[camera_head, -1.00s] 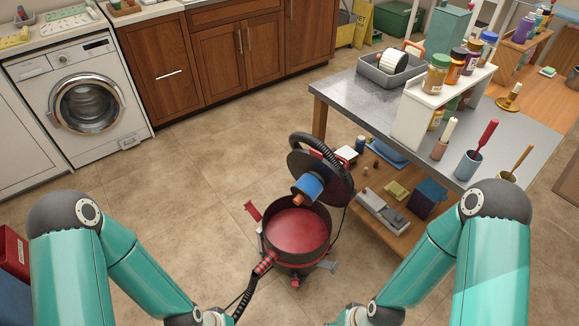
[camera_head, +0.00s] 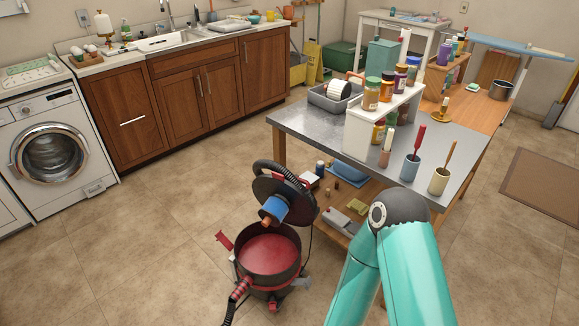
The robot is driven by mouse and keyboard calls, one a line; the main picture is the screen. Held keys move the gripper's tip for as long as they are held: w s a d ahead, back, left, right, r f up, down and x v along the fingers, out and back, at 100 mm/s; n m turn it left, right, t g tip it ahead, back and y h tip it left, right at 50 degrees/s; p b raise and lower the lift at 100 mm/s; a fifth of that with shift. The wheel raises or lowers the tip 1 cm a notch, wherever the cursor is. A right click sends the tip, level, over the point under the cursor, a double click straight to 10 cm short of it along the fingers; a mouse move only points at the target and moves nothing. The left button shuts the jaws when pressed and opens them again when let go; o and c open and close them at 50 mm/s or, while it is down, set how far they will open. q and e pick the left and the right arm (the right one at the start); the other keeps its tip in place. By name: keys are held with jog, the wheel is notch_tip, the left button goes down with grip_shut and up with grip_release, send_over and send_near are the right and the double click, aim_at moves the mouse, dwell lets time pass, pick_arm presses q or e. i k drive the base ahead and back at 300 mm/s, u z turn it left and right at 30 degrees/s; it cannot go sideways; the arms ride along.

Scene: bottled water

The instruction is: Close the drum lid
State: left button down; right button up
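The drum (camera_head: 269,262) is a dark round tub with a red inside, standing on the tiled floor at the lower middle. Its black lid (camera_head: 298,205) is open and tilted up at the back of the drum, with a black hose over it and a blue and orange part on its underside. A red clasp (camera_head: 224,240) sticks out at the drum's left side. My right arm shows at the lower right, but its gripper is below the picture. My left arm and gripper are out of view.
A metal-topped table (camera_head: 310,128) with a lower wooden shelf stands close behind and right of the drum. A ribbed hose (camera_head: 236,296) runs from the drum's front left. The floor left of the drum is clear.

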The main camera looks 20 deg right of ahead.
aim_at(282, 183)
jog(key=z, duration=0.6)
jog(key=i, duration=0.95)
jog(key=z, duration=0.95)
jog(key=i, duration=0.7)
jog(key=z, duration=0.05)
jog(key=k, duration=0.95)
jog(key=z, duration=0.15)
jog(key=i, duration=0.9)
jog(key=u, duration=0.1)
